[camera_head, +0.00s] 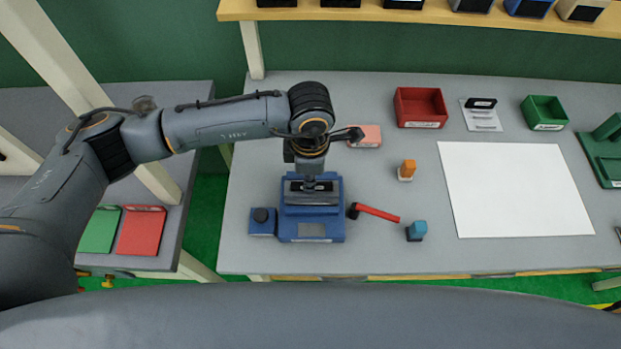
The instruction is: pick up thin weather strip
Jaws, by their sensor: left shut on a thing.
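My left gripper (312,183) points down over the top of the blue fixture (312,229) on the grey table. It is shut on a small dark piece, which I take to be the thin weather strip; the gripper and its small size hide most of it. I cannot tell whether the piece still touches the fixture. My right gripper is not in view.
A blue block with a black knob (262,221) stands left of the fixture. A red-handled tool (377,213), blue block (416,231) and orange block (407,170) lie to its right. A white sheet (515,190), red bin (420,106) and green bin (544,112) are farther right.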

